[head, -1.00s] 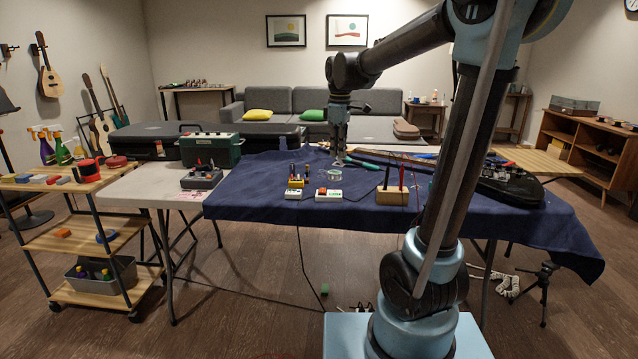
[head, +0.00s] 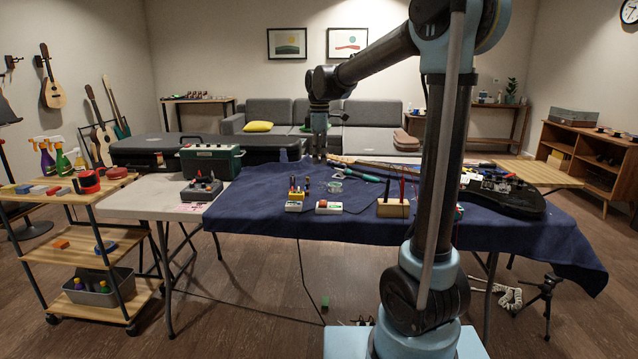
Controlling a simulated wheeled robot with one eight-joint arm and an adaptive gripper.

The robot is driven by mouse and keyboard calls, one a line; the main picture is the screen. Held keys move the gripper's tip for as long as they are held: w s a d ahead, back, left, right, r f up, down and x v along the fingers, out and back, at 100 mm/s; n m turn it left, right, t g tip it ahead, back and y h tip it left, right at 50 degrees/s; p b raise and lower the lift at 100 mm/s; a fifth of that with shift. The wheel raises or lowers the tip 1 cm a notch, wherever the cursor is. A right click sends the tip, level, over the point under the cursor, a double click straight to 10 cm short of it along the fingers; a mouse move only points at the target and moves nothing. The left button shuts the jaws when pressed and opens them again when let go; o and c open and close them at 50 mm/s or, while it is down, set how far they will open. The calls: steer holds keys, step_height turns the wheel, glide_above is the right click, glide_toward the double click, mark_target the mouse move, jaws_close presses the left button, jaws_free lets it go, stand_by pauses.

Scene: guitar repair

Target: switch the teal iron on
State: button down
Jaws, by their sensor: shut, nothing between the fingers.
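A tool with a teal handle (head: 370,178) lies on the navy cloth of the table. It looks like the teal iron, but it is too small to be sure, and I cannot make out a switch on it. Two small white boxes (head: 294,206) (head: 328,208) with coloured markings sit near the cloth's front edge; which one belongs to the iron I cannot tell. My gripper (head: 319,159) points down, shut and empty, over the far part of the cloth. It is behind the white boxes and left of the teal handle.
A wooden block (head: 393,209) with upright tools and a small ring-shaped spool (head: 335,187) stand on the navy cloth (head: 255,205). A dark guitar body (head: 505,195) lies at right. A green amplifier (head: 212,160) and a grey pedal box (head: 202,189) are at left. Bare cloth lies left of the boxes.

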mark_target(320, 202)
step_height(320, 202, down, 14)
steer(key=shift+r, duration=0.2)
stand_by(0.4)
steer(key=shift+w+f, duration=0.1)
steer(key=shift+f, duration=0.15)
steer(key=shift+s+r, duration=0.1)
steer(key=shift+s, duration=0.1)
steer(key=shift+s+r, duration=0.15)
steer(key=shift+s, duration=0.45)
stand_by(0.3)
